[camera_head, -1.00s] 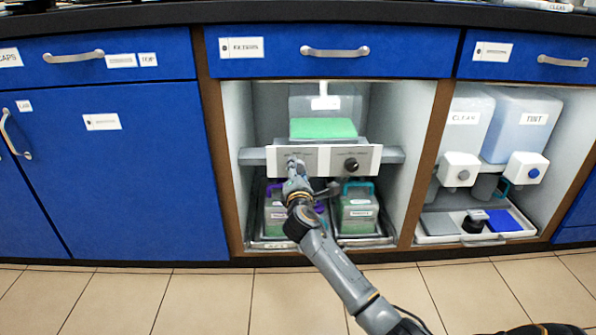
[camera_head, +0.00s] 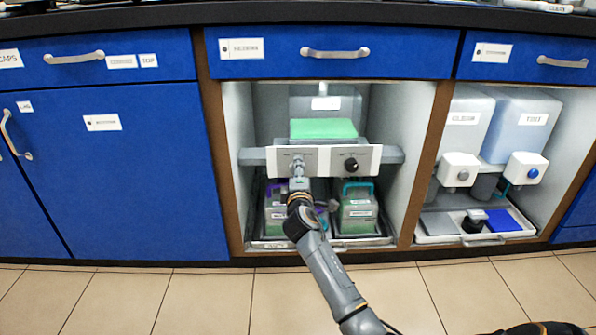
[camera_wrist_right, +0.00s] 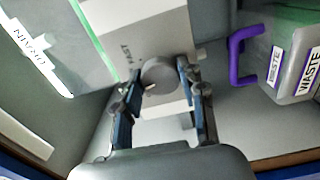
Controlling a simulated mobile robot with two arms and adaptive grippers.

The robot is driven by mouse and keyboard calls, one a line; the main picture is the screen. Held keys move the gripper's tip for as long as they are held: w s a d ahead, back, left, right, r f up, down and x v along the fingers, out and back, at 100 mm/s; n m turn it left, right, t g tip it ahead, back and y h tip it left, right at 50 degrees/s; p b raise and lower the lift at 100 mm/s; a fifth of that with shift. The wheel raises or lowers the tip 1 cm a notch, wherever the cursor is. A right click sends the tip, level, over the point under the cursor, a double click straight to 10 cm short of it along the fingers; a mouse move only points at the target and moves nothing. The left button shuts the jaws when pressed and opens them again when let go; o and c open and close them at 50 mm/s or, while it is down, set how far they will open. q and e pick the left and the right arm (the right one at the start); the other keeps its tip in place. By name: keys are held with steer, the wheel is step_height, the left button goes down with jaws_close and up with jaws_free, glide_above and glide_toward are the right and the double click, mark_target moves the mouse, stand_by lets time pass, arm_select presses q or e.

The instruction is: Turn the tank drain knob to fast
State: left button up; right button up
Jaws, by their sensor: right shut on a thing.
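The drain panel (camera_head: 324,160) is a white plate with two knobs in the middle cabinet bay. My right gripper (camera_head: 298,165) is at its left knob and mostly hides it in the head view. In the right wrist view, the round grey knob (camera_wrist_right: 159,74) sits between the two fingers of my right gripper (camera_wrist_right: 156,88), which are shut on it. The knob has a pale pointer mark toward its lower left. The word FAST (camera_wrist_right: 127,52) is printed on the panel up and left of the knob. The right knob (camera_head: 351,165) is black and free. My left gripper is out of view.
A tank with green contents (camera_head: 323,128) stands above the panel. Waste containers (camera_head: 357,212) with purple and teal handles stand below; one shows close by in the wrist view (camera_wrist_right: 292,62). A DRAIN label (camera_wrist_right: 38,56) is at the wrist view's left. Dispensers (camera_head: 462,125) fill the right bay.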

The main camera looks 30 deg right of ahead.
steer(key=m, duration=1.1)
steer(key=shift+a+f, duration=0.1)
steer(key=shift+f, duration=0.05)
stand_by(0.3)
steer(key=o, duration=1.1)
steer(key=shift+o, duration=0.2)
steer(key=v, duration=0.7)
steer(key=shift+s, duration=0.25)
